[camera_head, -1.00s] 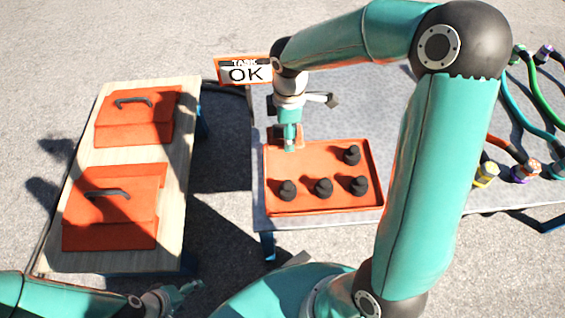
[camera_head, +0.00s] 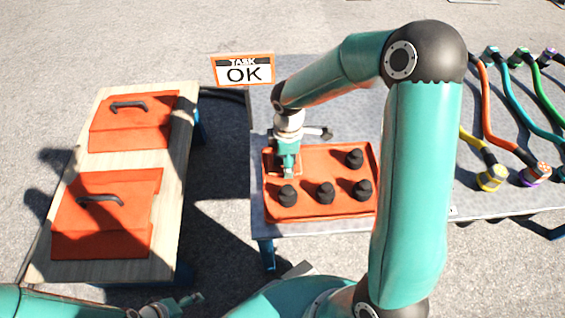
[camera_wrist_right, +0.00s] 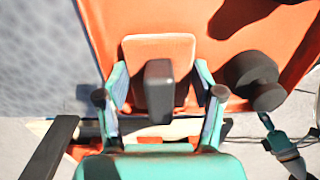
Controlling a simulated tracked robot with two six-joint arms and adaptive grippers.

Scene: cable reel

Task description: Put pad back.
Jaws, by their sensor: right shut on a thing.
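The pad is an orange rounded plate with a black block-like grip (camera_wrist_right: 158,88). In the right wrist view the plate (camera_wrist_right: 158,47) sits between the fingers of my right gripper (camera_wrist_right: 160,95), which is shut on the black grip. In the head view my right gripper (camera_head: 288,172) is over the back left part of the orange tray (camera_head: 330,149), and the arm partly hides the pad. I cannot tell whether the pad touches the tray. Several black knobs (camera_head: 325,192) stand in the tray. My left gripper (camera_head: 182,303) is at the bottom left, away from the tray; its jaws are unclear.
A wooden bench (camera_head: 165,225) on the left bears two orange covers (camera_head: 140,125) with black handles. A sign (camera_head: 243,70) reading "TASK OK" stands behind the tray. Coloured cables (camera_head: 492,175) lie at the right on the grey table (camera_head: 420,205). A gap separates bench and table.

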